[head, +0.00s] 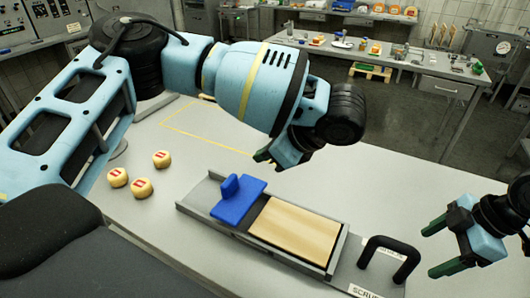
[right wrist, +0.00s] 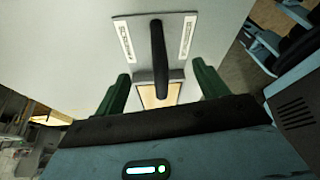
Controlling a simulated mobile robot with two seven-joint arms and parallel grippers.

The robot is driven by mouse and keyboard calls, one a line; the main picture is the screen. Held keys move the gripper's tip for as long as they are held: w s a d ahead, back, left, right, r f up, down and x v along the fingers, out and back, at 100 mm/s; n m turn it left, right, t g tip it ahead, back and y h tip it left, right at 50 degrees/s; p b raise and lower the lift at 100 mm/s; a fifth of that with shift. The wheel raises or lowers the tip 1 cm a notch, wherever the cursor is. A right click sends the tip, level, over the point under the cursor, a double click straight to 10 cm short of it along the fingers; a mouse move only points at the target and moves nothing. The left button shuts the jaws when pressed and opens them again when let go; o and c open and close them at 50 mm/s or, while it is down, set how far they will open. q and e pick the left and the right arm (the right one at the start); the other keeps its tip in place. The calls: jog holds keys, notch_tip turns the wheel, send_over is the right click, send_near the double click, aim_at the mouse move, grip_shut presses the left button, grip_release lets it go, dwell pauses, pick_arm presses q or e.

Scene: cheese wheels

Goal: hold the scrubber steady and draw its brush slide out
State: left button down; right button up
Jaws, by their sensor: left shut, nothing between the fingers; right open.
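The scrubber is a long grey tray (head: 190,207) on the table, holding a blue block (head: 238,205) with an upright tab and a pale wooden panel (head: 295,233). At its right end is a plate (head: 368,282) with a black arched handle (head: 392,258); its label is partly cut off. I cannot tell which part is the brush slide. My left gripper (head: 266,160) is shut and empty, above and behind the blue block. My right gripper (head: 432,250) is open, right of the handle and apart from it. In the right wrist view the handle (right wrist: 158,50) appears between the green fingers.
Three small cheese wheels with red marks (head: 141,187) stand on the table (head: 110,222), left of the tray. A yellow outline (head: 190,137) marks the table behind them. A cluttered bench (head: 400,58) stands at the back. The table between the cheeses and the tray is clear.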

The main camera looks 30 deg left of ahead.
jog(key=shift+v, duration=1.4)
jog(key=shift+r, duration=0.1)
jog(key=v, duration=0.7)
jog(key=shift+d+r, duration=0.15)
jog(key=shift+r, duration=0.1)
